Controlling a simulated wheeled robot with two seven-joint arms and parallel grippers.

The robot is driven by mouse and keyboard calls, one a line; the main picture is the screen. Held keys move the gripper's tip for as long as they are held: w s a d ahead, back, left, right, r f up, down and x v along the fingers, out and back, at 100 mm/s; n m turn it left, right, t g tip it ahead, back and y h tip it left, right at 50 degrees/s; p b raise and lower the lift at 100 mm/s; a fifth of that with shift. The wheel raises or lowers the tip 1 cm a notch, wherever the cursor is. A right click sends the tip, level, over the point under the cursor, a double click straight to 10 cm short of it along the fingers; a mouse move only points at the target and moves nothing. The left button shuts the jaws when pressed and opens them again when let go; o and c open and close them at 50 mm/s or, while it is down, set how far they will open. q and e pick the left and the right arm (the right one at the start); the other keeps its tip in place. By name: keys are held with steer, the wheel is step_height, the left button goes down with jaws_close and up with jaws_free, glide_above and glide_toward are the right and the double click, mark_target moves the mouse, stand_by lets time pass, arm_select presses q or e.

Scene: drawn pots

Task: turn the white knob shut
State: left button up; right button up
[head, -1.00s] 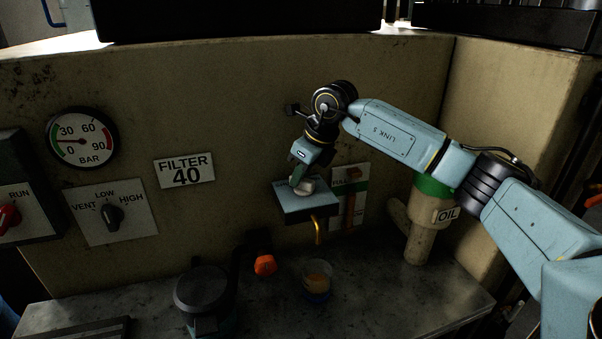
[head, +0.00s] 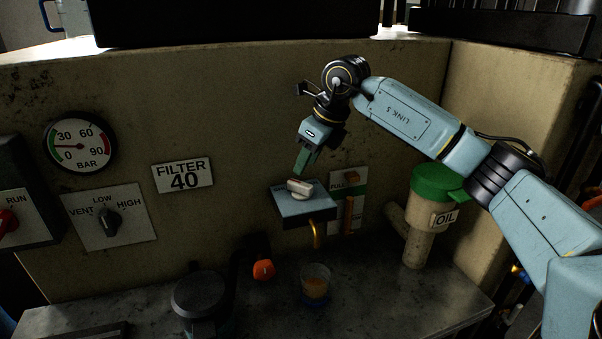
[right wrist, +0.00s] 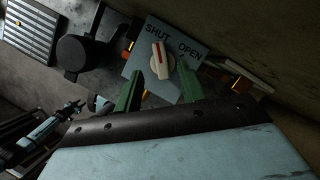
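The white knob (head: 300,188) sits on top of a light-blue valve box (head: 308,208) on the wall, with a yellow spout (head: 317,234) below it. In the right wrist view the knob (right wrist: 162,59) carries a red line, and its bar lies roughly toward the word SHUT, with OPEN to its right. My right gripper (head: 302,169) is just above the knob, pointing down. Its green fingers (right wrist: 160,88) are spread and empty, with the knob beyond their tips and apparently not touched.
A clear cup (head: 315,284) with orange contents stands on the bench (head: 130,310) below the spout. An oil filler with a green lid (head: 436,183) is to the right. An orange knob (head: 263,270) and a dark lidded pot (head: 199,292) are to the left.

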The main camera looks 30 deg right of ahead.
steer(key=v, duration=0.7)
steer(key=shift+r, duration=0.2)
